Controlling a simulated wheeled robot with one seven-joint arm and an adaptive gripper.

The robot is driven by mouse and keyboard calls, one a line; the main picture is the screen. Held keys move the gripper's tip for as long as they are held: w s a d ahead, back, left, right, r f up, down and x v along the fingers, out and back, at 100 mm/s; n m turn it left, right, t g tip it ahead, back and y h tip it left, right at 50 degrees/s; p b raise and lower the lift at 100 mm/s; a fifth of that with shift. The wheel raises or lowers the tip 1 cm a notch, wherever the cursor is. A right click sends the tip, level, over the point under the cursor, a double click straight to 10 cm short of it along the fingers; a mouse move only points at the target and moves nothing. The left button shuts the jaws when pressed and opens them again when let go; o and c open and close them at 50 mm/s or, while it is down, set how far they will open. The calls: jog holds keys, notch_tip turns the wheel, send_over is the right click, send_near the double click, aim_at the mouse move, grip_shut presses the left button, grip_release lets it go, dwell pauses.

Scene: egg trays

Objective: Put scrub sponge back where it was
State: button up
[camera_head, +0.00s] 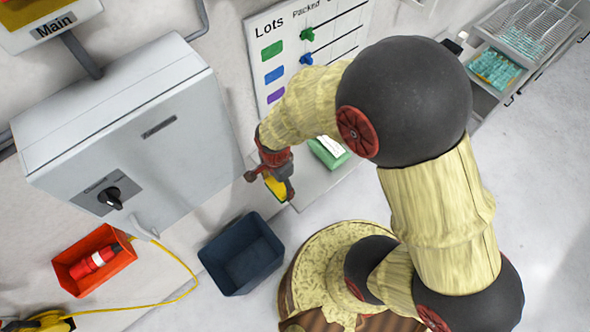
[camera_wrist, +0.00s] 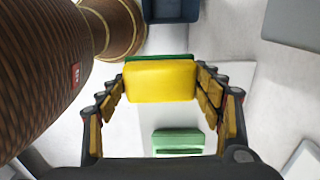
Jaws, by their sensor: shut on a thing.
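The scrub sponge is a yellow block with a green layer along its far edge. It fills the space between my fingertips in the wrist view (camera_wrist: 160,84). My gripper (camera_head: 271,185) is shut on the sponge, and a yellow part of the sponge (camera_head: 277,188) shows between the fingers in the head view. The gripper is over a pale ledge below the lots board, left of a green holder (camera_head: 334,158) with white on top. That holder also shows below the sponge in the wrist view (camera_wrist: 178,136).
A dark blue bin (camera_head: 241,256) stands on the floor below my gripper. A grey electrical cabinet (camera_head: 130,140) is to its left. A red bin (camera_head: 78,255) with a red tool and a yellow cable lies at lower left. The lots board (camera_head: 290,40) is behind my arm.

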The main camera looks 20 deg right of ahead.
aim_at(296, 177)
jog(key=w+d+f, duration=0.4)
jog(key=d, duration=0.1)
jog(key=w+d+f, duration=0.2)
jog(key=f, duration=0.1)
jog(key=shift+d, duration=0.15)
jog(key=shift+w+d+f, duration=0.35)
jog(key=shift+d+f, duration=0.05)
jog(key=shift+f, duration=0.15)
jog(key=shift+w+d+f, duration=0.1)
jog(key=shift+f, duration=0.8)
jog(key=shift+w+d+f, duration=0.1)
jog(key=shift+f, duration=0.8)
jog(key=o, duration=0.9)
jog(key=shift+f, duration=0.1)
jog(key=shift+o, duration=0.5)
